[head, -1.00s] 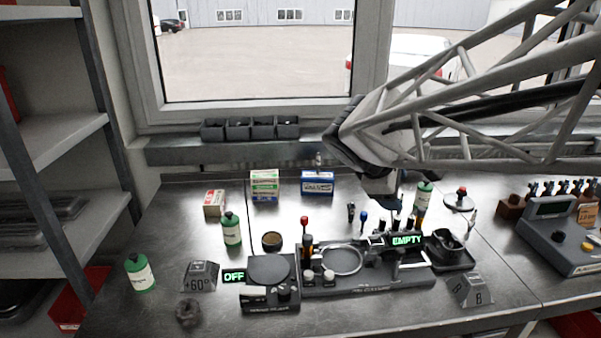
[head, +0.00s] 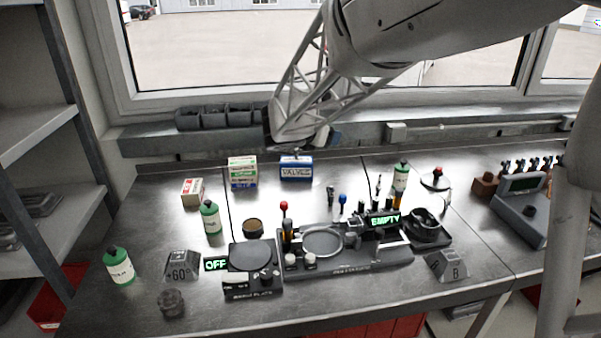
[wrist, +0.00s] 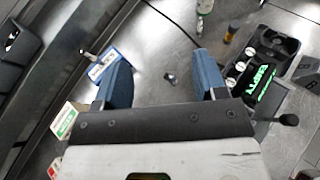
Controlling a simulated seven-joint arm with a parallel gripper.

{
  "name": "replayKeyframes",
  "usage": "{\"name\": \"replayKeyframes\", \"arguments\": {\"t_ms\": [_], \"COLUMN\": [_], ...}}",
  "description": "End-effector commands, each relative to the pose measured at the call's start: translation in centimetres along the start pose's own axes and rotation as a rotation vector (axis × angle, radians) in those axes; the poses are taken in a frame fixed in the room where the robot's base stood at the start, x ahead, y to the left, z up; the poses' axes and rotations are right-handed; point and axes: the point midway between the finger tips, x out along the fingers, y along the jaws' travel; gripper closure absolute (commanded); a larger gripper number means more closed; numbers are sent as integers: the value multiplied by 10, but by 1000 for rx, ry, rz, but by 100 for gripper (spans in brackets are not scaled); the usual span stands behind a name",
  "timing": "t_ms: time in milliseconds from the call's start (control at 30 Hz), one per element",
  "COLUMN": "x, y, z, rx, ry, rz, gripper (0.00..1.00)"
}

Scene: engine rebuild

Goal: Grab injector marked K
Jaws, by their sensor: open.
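I cannot read a K on any part. Several slim dark parts that may be injectors stand in a brown rack (head: 485,184) at the right of the bench. A small dark upright part (head: 331,194) and a blue-topped one (head: 342,203) stand behind the black fixture. My gripper (head: 318,140) is high over the back edge of the bench, near the window sill. In the wrist view, its blue fingers (wrist: 164,64) are wide apart and empty. A small grey-blue part (wrist: 169,77) shows on the bench below, between them; I cannot tell which part it is.
A black fixture (head: 350,262) with an EMPTY display (head: 385,220) fills the bench middle. A hot plate (head: 250,257) is at its left. A VALVES box (head: 296,168), green-capped bottles (head: 211,217) and a grey console (head: 525,210) stand around.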

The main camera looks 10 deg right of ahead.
Motion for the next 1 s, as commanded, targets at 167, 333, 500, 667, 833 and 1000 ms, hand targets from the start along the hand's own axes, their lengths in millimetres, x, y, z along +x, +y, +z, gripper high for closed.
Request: {"name": "replayKeyframes", "arguments": {"t_ms": [167, 333, 500, 667, 833, 1000], "x": [6, 18, 33, 48, 65, 76], "y": [15, 12, 10, 8, 5, 4], "z": [-3, -32, -64, -100, -139, -164], "rx": [-71, -68, -70, -68, -68, -65], "ry": [-23, -19, -19, -19, -18, -20], "rz": [23, 20, 19, 18, 18, 20], "gripper": [35, 35, 35, 35, 35, 35]}}
